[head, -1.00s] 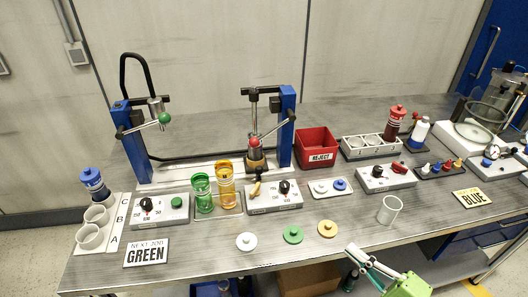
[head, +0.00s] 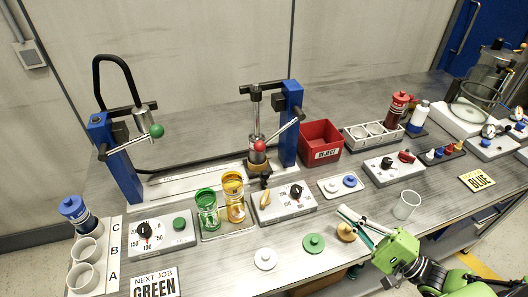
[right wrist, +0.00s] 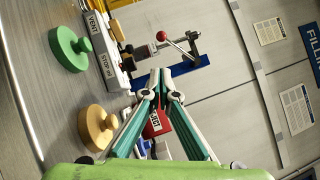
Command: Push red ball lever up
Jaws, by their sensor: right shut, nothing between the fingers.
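The red ball (head: 259,146) is on the end of a lever arm (head: 282,131) at the right-hand blue-column press (head: 290,122). The ball hangs at the lower end, and the arm slopes up from it to the right. In the right wrist view the red ball (right wrist: 161,36) shows beyond the fingertips, clear of them. My right gripper (head: 346,214) is shut and empty, over the front of the table near the yellow lid (head: 346,232). In the right wrist view its fingertips (right wrist: 160,76) meet. My left gripper is not in view.
A red reject bin (head: 320,143) is right of the press. A clear cup (head: 406,205) stands at the right.

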